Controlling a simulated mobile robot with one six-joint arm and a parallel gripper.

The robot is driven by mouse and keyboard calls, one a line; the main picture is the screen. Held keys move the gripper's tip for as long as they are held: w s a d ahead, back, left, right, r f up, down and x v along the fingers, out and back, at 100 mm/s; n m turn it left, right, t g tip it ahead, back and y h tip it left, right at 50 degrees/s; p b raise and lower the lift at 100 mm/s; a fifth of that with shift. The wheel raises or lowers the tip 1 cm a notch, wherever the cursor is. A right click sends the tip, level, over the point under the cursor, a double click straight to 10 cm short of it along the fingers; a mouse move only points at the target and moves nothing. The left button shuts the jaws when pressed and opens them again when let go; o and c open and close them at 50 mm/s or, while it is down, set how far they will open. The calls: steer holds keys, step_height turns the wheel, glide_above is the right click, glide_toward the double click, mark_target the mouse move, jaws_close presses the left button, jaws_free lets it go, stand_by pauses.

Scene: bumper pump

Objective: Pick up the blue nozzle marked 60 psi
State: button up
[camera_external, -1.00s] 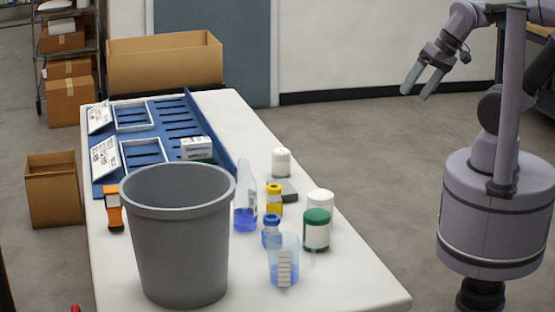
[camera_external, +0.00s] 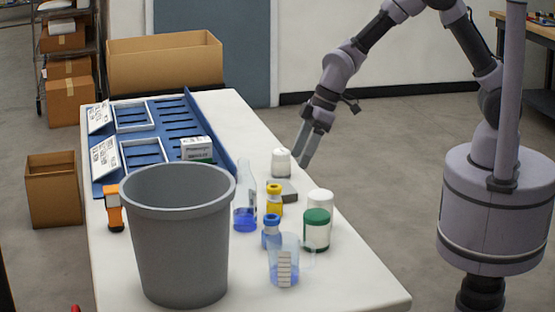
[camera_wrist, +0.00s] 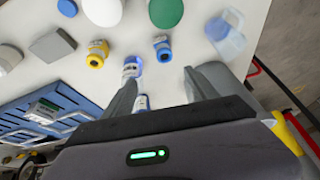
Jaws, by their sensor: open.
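I cannot make out a blue nozzle or any 60 psi marking in either view. The blue items I see are a small bottle with a blue cap (camera_external: 271,232), which also shows in the wrist view (camera_wrist: 162,47), and a clear flask with blue liquid (camera_external: 245,216). A blue item, probably the flask (camera_wrist: 132,67), shows by the left finger in the wrist view. My gripper (camera_external: 304,160) is open and empty, pointing down near the table's right edge; in the wrist view its fingers (camera_wrist: 159,78) are spread apart.
A grey bin (camera_external: 181,245) stands at the table's front. A blue rack (camera_external: 213,140) lies at the back left.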

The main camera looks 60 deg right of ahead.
steer(key=n, duration=0.2)
glide_toward(277, 217)
steer(key=b+x, duration=0.3)
steer(key=x, duration=0.6)
steer(key=shift+w+a+f+b, duration=0.1)
steer(key=shift+a+f+b, duration=0.05)
steer(key=shift+f+b, duration=0.15)
steer(key=b+x, duration=0.1)
steer(key=x, duration=0.1)
steer(key=d+b+x, duration=0.1)
steer(key=x, duration=0.2)
steer(key=shift+f, duration=0.25)
steer(key=shift+a+f, duration=0.1)
steer(key=shift+f, duration=0.1)
steer(key=shift+r, duration=0.2)
steer(key=shift+c, duration=0.9)
jaws_close()
